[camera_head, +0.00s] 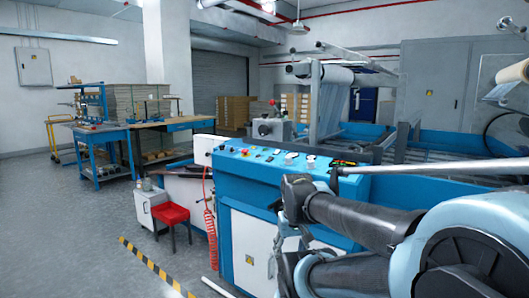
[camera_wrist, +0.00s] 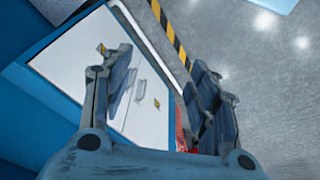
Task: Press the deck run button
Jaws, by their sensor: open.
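The control panel (camera_head: 285,160) runs along the top of the blue machine in the head view. It carries several small buttons and knobs, including a red one (camera_head: 245,153) and white-ringed dials (camera_head: 291,156). The labels are too small to read, so I cannot tell which one is the deck run button. My gripper (camera_wrist: 165,88) is open and empty in the wrist view, its two fingers apart. It points down past the machine's white door (camera_wrist: 110,75) toward the floor. The panel buttons do not show in the wrist view.
The blue machine (camera_head: 235,190) has white lower doors. A red stool (camera_head: 173,215) and a red coiled hose (camera_head: 210,225) stand at its left end. A yellow-black floor stripe (camera_head: 150,262) runs beside it. Open floor lies left. A workbench (camera_head: 170,124) stands farther back.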

